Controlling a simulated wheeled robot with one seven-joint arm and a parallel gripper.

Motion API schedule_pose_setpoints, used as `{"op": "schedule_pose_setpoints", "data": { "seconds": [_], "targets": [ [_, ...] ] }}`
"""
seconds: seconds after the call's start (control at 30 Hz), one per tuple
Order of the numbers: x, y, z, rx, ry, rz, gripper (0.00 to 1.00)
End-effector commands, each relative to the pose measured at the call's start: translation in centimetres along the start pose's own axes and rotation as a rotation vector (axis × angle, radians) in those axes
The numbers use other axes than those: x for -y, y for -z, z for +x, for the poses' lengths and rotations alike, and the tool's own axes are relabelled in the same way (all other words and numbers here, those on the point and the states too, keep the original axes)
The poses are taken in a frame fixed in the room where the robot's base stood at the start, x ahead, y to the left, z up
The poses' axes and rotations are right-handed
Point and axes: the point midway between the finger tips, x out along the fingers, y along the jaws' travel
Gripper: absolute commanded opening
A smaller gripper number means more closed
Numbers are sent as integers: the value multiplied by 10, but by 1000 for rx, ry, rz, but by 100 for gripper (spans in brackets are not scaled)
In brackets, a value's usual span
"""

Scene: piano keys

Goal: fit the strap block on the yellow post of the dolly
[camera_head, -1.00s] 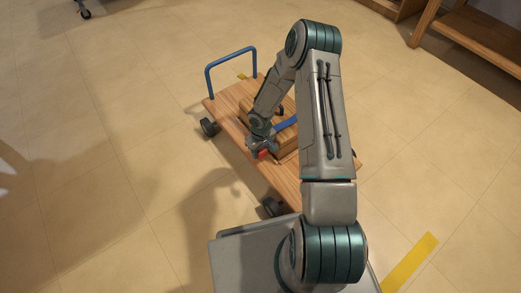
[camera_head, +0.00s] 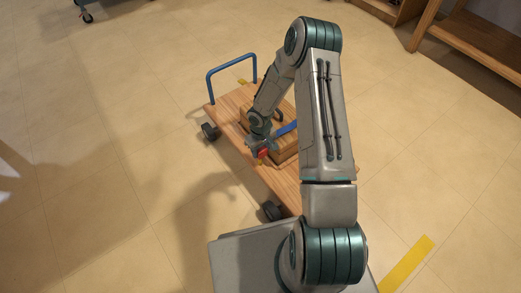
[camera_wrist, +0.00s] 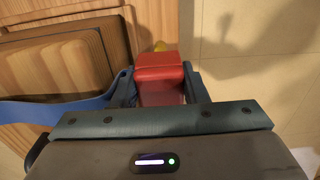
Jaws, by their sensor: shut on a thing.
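The strap block (camera_wrist: 162,72) is red and sits between the fingers of my gripper (camera_wrist: 160,95) in the wrist view. My gripper is shut on it. The head view shows the red block (camera_head: 262,153) low over the near left side of the wooden dolly (camera_head: 283,187). The yellow post (camera_wrist: 159,46) shows only as a small tip just beyond the block's far edge. I cannot tell whether block and post touch. A blue strap (camera_wrist: 50,110) runs left from near the gripper and across the wooden box.
The wooden box (camera_wrist: 60,65) lies on the dolly, close to the left of my gripper. The dolly's blue handle (camera_head: 230,57) stands at its far end. Dark wheels (camera_head: 210,131) stick out at its left side. Open floor lies to the left.

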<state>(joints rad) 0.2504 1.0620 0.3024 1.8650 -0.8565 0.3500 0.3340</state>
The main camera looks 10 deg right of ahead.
Motion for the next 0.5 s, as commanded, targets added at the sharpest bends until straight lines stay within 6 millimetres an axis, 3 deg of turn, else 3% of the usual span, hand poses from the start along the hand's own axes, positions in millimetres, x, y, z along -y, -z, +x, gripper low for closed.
{"op": "schedule_pose_setpoints", "data": {
  "seconds": [0.5],
  "targets": [
    [0, 0, 4, 0, 0, 0, 17]
  ]
}}
